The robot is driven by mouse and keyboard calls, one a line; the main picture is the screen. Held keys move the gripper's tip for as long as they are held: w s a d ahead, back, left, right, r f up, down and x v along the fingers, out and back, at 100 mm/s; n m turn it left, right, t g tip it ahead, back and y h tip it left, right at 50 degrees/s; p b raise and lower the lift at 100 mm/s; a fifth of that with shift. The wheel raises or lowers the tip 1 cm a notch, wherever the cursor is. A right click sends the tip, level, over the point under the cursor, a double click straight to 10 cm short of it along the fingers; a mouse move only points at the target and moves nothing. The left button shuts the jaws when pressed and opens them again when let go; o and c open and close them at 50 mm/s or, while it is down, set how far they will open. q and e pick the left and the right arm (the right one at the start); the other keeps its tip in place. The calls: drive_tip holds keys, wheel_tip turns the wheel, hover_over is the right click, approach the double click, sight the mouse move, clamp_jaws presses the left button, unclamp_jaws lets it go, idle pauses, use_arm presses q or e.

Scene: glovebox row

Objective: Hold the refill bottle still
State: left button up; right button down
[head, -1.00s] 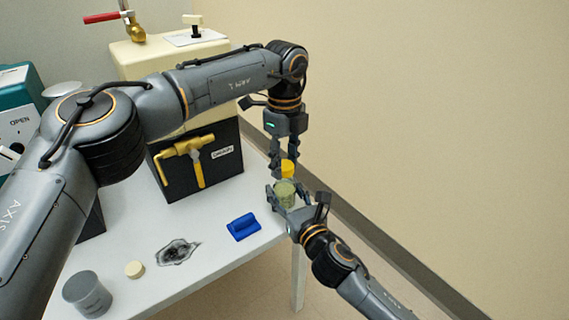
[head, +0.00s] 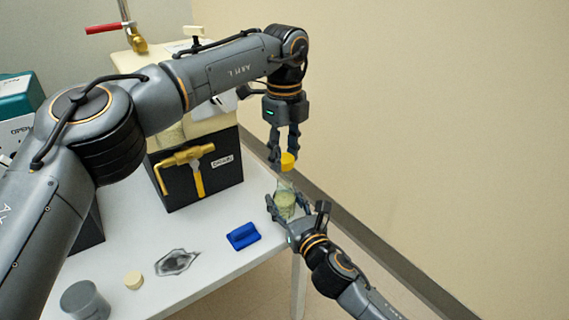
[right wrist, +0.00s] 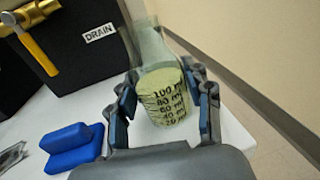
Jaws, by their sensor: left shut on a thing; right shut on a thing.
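The refill bottle (head: 285,205) is clear, with yellow-green liquid in its lower part. My right gripper (head: 287,207) is shut on it near the table's right edge. My left gripper (head: 282,155) points down above the bottle, shut on a yellow cap (head: 288,162). The cap is above the bottle's mouth, apparently clear of it.
A blue block-like holder (head: 243,236) lies on the white table (head: 225,262). A dark splotch-like patch (head: 176,262), a cream disc (head: 133,281) and a grey jar (head: 85,300) are further left. A black box with a yellow valve (head: 195,178), labelled DRAIN, stands behind.

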drive_tip(key=shift+c, duration=2.4)
unclamp_jaws()
drive_tip(key=shift+s, duration=0.1)
drive_tip(key=v, duration=1.2)
